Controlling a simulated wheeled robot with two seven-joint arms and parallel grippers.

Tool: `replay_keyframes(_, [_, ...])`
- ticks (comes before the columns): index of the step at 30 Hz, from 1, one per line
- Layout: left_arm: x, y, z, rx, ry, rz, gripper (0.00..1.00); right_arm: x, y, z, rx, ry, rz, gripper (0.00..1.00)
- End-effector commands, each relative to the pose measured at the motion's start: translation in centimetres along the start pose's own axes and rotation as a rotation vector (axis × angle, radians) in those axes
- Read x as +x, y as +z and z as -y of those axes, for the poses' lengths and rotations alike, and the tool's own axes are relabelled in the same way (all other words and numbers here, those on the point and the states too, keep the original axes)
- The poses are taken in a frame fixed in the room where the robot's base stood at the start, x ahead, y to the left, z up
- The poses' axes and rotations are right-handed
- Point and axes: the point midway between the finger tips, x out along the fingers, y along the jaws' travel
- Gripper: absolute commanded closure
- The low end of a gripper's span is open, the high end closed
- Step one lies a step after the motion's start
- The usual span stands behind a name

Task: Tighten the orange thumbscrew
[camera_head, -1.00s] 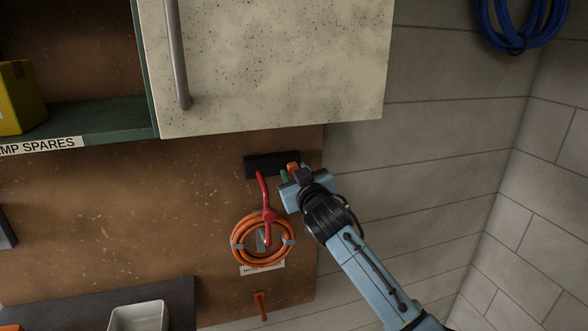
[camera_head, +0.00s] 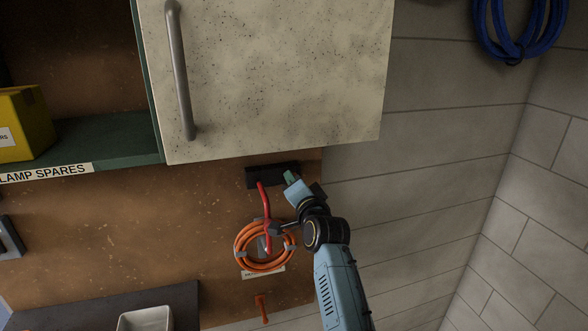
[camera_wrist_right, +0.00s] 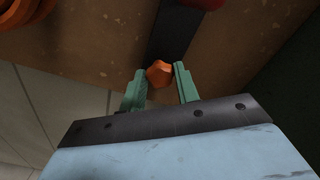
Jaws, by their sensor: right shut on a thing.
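The orange thumbscrew (camera_wrist_right: 160,74) shows in the right wrist view at the end of a dark bracket (camera_wrist_right: 183,30). My right gripper (camera_wrist_right: 159,70) has its two green fingers on either side of the thumbscrew and is shut on it. In the head view my right gripper (camera_head: 291,177) is at the right end of the black bracket (camera_head: 266,175) on the brown board, and the thumbscrew is hidden behind it. My left gripper is in neither view.
A red lever (camera_head: 264,198) hangs from the bracket, just left of my gripper. Below it hangs a coiled orange hose (camera_head: 239,246). The speckled cabinet door (camera_head: 270,80) overhangs close above. A yellow box (camera_head: 22,125) sits on the shelf at left. Blue cable (camera_head: 483,30) hangs at upper right.

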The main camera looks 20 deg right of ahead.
Motion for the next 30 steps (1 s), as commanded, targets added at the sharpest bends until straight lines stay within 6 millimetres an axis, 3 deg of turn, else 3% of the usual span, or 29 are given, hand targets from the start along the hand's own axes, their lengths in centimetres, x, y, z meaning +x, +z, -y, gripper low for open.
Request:
replay_keyframes(2, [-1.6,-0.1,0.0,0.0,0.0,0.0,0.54,0.0,-0.2,0.6,0.152,0.0,0.002,0.96])
replay_keyframes(3, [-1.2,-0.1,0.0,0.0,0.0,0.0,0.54,0.0,-0.1,0.3,0.151,-0.003,0.0,0.65])
replay_keyframes(6, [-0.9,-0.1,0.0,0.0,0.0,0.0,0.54,0.0,0.0,0.1,0.141,-0.002,0.001,0.54])
replay_keyframes(16, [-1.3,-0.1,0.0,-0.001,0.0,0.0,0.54,-0.5,-0.1,0.1,0.135,-0.001,0.001,0.54])
replay_keyframes(23, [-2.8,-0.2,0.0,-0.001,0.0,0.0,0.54,-3.3,-0.2,0.3,0.133,-0.001,0.0,0.54])
replay_keyframes(30, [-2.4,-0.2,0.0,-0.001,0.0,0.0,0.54,-5.7,0.0,0.0,0.134,-0.002,0.0,0.54])
